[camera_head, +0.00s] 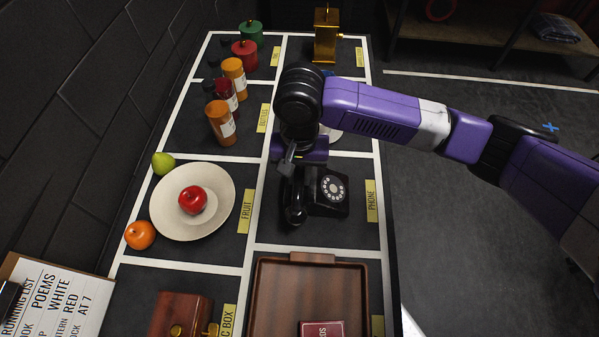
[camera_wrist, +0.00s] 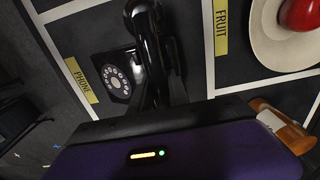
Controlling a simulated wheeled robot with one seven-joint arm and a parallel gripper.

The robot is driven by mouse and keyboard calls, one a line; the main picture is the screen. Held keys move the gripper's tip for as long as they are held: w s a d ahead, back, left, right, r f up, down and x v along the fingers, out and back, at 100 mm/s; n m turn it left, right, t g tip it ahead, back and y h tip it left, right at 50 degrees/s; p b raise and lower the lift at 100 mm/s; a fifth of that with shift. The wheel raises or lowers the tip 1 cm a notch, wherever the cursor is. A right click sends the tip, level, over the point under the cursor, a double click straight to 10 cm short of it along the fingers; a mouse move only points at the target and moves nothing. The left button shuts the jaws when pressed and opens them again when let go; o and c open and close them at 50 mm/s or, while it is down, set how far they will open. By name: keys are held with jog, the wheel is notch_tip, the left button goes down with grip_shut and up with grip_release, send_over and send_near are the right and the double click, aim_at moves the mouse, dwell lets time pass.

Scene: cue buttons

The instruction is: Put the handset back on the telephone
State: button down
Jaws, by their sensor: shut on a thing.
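The black telephone (camera_head: 331,189) with a white rotary dial sits in the square labelled PHONE. Its black handset (camera_head: 295,205) is at the left side of the telephone, lengthwise toward the camera. My gripper (camera_head: 288,165) is shut on the far part of the handset. In the wrist view the handset (camera_wrist: 150,60) runs up from my gripper's purple body, beside the telephone (camera_wrist: 115,76). I cannot tell whether the handset touches the telephone or the table.
A plate (camera_head: 183,225) with a red apple lies left of the phone square, with a pear and an orange beside it. A wooden tray (camera_head: 262,300) is nearer the camera. Several bottles (camera_head: 220,123) stand at the far left. My arm reaches in from the right.

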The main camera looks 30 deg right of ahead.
jog(key=c, duration=1.2)
grip_release()
jog(key=shift+s+f, duration=0.1)
jog(key=shift+f, duration=0.45)
jog(key=shift+o, duration=0.2)
notch_tip(320, 180, up, 9)
jog(key=shift+a+f, duration=0.1)
jog(key=shift+w, duration=0.2)
